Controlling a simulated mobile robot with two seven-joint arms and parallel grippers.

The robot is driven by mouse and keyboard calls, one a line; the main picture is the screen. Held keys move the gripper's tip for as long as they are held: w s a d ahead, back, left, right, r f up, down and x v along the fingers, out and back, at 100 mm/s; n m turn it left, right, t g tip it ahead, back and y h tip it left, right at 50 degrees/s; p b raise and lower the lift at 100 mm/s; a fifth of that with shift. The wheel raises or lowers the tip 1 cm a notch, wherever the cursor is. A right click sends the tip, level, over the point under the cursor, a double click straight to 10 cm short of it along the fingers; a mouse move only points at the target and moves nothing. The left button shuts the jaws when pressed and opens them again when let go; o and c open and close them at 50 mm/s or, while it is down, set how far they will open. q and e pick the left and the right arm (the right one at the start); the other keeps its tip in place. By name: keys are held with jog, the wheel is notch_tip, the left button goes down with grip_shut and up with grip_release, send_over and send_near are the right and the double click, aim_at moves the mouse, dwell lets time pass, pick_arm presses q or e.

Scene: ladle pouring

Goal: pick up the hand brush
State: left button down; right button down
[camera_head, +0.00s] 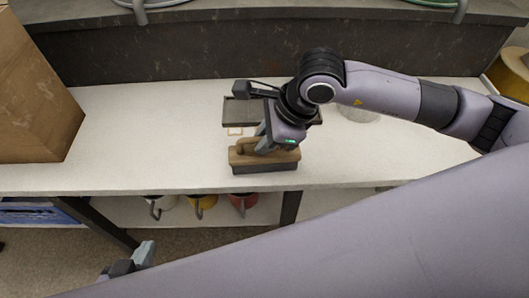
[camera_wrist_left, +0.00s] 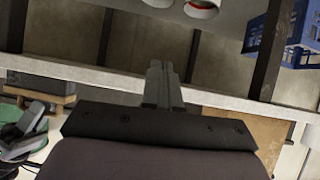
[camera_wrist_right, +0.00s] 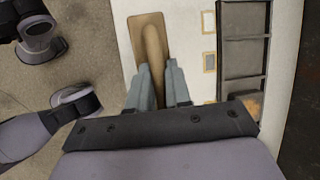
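The hand brush (camera_head: 240,158) has a brown wooden body with dark bristles below and is at the white worktop near its front edge. Its wooden handle (camera_wrist_right: 152,45) lies between the fingers of my right gripper (camera_wrist_right: 157,75), with no clear gap beside it, so the gripper looks shut on it. In the head view my right gripper (camera_head: 265,143) comes down onto the brush from above. Whether the bristles touch the worktop is hard to tell. My left gripper (camera_head: 143,252) is low in front of the worktop, with its fingers together (camera_wrist_left: 165,82) and empty.
A dark tray (camera_head: 240,111) lies behind the brush, partly hidden by my right arm; it shows divided in the right wrist view (camera_wrist_right: 243,55). A cardboard box (camera_head: 35,100) stands at left. Several mugs (camera_head: 200,205) are below the worktop edge. The worktop between box and brush is clear.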

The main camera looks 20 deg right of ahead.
pick_arm(q)
jog(key=shift+a, duration=0.1)
pick_arm(e)
jog(key=shift+r, duration=0.1)
